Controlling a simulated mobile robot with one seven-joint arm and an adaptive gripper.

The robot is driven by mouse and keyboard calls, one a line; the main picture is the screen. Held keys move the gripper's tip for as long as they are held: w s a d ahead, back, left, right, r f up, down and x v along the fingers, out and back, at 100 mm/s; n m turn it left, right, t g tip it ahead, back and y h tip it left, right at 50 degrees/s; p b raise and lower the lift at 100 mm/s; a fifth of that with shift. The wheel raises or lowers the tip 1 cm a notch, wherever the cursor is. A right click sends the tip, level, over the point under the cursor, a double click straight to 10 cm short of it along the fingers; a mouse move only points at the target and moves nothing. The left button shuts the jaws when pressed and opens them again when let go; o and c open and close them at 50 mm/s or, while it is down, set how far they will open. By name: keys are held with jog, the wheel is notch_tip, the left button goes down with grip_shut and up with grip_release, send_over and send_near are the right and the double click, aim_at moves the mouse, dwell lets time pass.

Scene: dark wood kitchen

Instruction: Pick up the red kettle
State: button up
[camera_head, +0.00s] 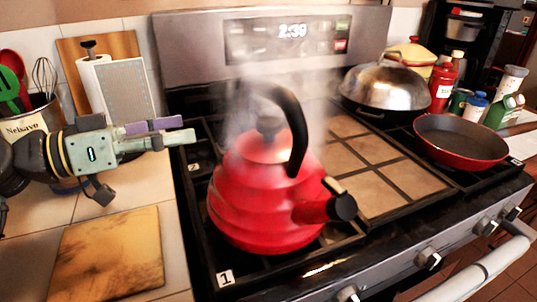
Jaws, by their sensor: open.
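The red kettle (262,205) stands upright on the front left of the stove, with steam around it. Its black handle (296,115) arches over the lid, and its spout with a black tip (342,207) points to the lower right. My gripper (188,130) comes in from the left edge, above the counter beside the stove. It is open and empty, with its fingers pointing right toward the kettle and apart from it. The kettle's far side is hidden.
A silver-lidded pan (384,85) sits at the back right of the stove and a red frying pan (460,140) at the right. A wooden board (108,252) lies on the counter at front left. A utensil pot (30,122) and paper towel roll (98,88) stand behind my gripper.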

aim_at(241, 122)
jog(key=p+x, duration=0.1)
jog(key=x, duration=0.2)
jog(key=p+x, duration=0.1)
jog(key=x, duration=0.2)
jog(key=s+p+x, duration=0.1)
jog(key=x, duration=0.2)
jog(key=shift+w+d+r, duration=0.15)
jog(key=shift+d+r, duration=0.15)
jog(key=shift+d, duration=0.2)
jog(key=shift+w+d+f, duration=0.1)
jog(key=shift+w+d, duration=0.05)
jog(key=shift+c, duration=0.3)
grip_shut()
